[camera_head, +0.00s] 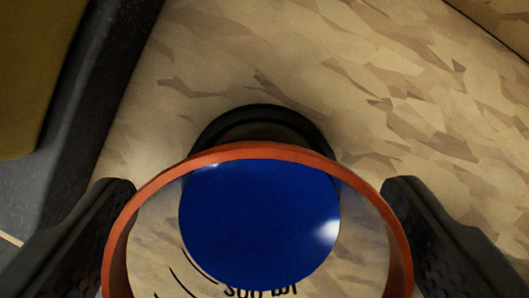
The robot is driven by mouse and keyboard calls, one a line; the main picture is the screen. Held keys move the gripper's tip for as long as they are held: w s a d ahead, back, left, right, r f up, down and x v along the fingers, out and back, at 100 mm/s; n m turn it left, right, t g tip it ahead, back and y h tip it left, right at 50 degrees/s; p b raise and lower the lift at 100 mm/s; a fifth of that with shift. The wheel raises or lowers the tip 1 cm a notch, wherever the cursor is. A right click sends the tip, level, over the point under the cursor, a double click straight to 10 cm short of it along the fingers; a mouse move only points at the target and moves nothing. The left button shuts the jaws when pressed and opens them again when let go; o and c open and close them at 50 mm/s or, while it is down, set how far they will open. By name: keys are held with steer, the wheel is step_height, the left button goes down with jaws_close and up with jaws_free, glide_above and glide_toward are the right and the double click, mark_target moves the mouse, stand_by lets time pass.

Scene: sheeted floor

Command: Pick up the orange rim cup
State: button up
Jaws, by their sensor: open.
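The cup has a thick orange rim (262,150) and clear walls, and I look down into it from above. A blue round patch (260,225) fills much of its inside, with dark printed letters below it. A dark round edge shows past the far side of the rim. My gripper (258,195) is open, with one dark finger on each side of the cup. The fingers stand close beside the rim; I cannot tell whether they touch it. The near part of the cup is cut off by the bottom of the picture.
The tan, patchy patterned floor sheet (400,110) is clear beyond and to the right of the cup. A dark, rounded edge with a yellow-brown surface (35,70) stands at the upper left. Another edge crosses the upper right corner.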

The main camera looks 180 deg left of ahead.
steer(key=shift+w+f, duration=0.2)
steer(key=shift+f, duration=0.3)
steer(key=shift+c, duration=0.2)
steer(key=shift+r, duration=0.1)
steer(key=c, duration=1.2)
